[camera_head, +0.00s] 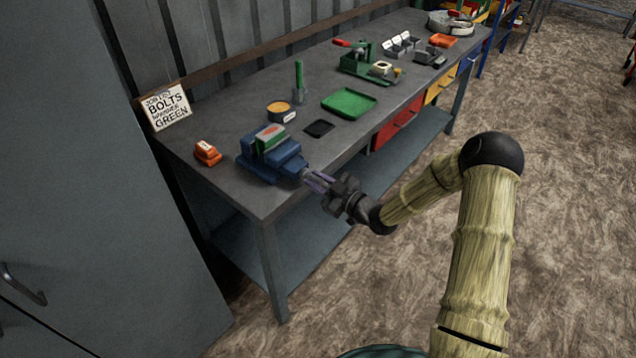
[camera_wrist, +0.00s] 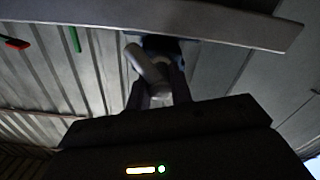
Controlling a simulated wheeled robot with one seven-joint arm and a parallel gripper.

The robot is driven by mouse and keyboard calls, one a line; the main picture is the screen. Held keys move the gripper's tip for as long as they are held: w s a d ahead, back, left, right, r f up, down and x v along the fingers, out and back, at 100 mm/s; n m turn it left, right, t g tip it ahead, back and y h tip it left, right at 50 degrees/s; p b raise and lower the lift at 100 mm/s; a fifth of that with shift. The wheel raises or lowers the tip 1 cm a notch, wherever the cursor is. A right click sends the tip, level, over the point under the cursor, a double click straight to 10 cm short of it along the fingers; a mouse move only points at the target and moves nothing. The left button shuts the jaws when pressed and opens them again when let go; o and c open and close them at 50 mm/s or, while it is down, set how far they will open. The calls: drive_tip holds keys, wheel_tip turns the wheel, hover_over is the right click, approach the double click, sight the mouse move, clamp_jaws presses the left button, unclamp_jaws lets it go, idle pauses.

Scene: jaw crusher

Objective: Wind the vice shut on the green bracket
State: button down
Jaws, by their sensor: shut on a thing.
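The blue vice (camera_head: 283,166) stands at the near left end of the grey bench, its screw end facing the bench's front edge. The green bracket (camera_head: 270,138) sits in the top of the vice between its jaws; I cannot tell how tightly. My gripper (camera_head: 316,180) reaches in from the right at the bench's front edge. It is shut on the grey vice handle (camera_wrist: 150,70), which shows tilted between the fingers in the wrist view. The head view hides most of the handle behind the fingers. The wrist view is dark.
An orange block (camera_head: 207,153) lies left of the vice. A round tin (camera_head: 281,113), a dark pad (camera_head: 319,128) and a green tray (camera_head: 349,103) lie beyond it. A sign (camera_head: 167,107) leans at the wall. Open floor lies in front of the bench.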

drive_tip(key=m, duration=0.5)
drive_tip(key=shift+s+f+m, duration=0.1)
drive_tip(key=shift+f+m, duration=0.1)
drive_tip(key=shift+m, duration=0.2)
drive_tip(key=m, duration=0.4)
drive_tip(key=shift+m+p, duration=0.3)
drive_tip(key=shift+p, duration=0.05)
drive_tip(key=shift+s+f, duration=0.1)
drive_tip(key=c, duration=1.3)
unclamp_jaws()
drive_tip(key=shift+o, duration=0.2)
drive_tip(key=b+v, duration=0.1)
drive_tip(key=v, duration=1.6)
drive_tip(key=shift+d, duration=0.1)
